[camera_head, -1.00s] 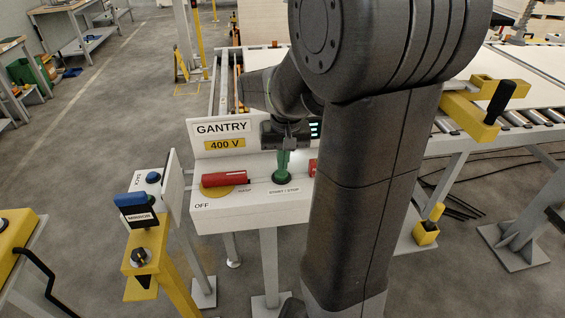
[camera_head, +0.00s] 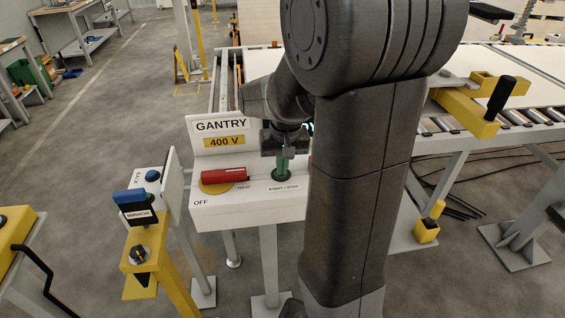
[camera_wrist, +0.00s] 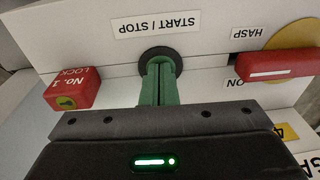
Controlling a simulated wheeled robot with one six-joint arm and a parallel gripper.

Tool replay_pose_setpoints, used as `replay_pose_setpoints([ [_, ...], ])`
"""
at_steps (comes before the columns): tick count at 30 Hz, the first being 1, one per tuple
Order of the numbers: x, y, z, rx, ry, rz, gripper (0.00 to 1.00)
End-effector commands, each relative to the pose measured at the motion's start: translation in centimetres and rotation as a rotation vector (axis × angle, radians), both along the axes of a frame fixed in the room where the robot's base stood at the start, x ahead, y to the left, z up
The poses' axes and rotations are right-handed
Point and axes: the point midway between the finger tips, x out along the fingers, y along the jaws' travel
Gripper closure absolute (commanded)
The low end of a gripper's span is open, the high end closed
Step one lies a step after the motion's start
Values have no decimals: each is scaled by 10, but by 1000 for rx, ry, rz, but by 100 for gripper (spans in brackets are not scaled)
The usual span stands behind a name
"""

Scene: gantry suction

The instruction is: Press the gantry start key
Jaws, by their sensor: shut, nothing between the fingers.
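The gantry box (camera_head: 222,213) is a white panel marked GANTRY 400 V. Its START / STOP key is a round button in a black collar (camera_wrist: 178,54), also visible in the head view (camera_head: 281,177). My gripper (camera_wrist: 159,64) has its two green fingers together with nothing between them. The fingertips stand over the middle of the collar and hide the button face. I cannot tell whether they touch it. In the head view my gripper (camera_head: 281,172) points down at the key.
A red handle (camera_head: 223,174) on a yellow disc lies left of the key, near OFF. A red lock block (camera_wrist: 73,90) marked No. 1 sits on the key's other side. A MIRROR post (camera_head: 138,255) stands at left, and a roller conveyor (camera_head: 515,117) at right.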

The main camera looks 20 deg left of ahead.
Motion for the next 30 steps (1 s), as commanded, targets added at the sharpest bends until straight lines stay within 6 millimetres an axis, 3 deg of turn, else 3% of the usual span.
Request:
replay_pose_setpoints([
  [1, -5, -3, -11, -13, 20, -3, 100],
  [5, -5, -3, -12, -13, 23, -4, 100],
  [11, -3, -5, 3, -12, 20, -5, 100],
  [19, 6, -10, 49, 2, 0, -5, 100],
  [24, 5, -13, 89, 4, -3, -4, 100],
  [30, 4, -16, 124, 2, -2, -4, 100],
])
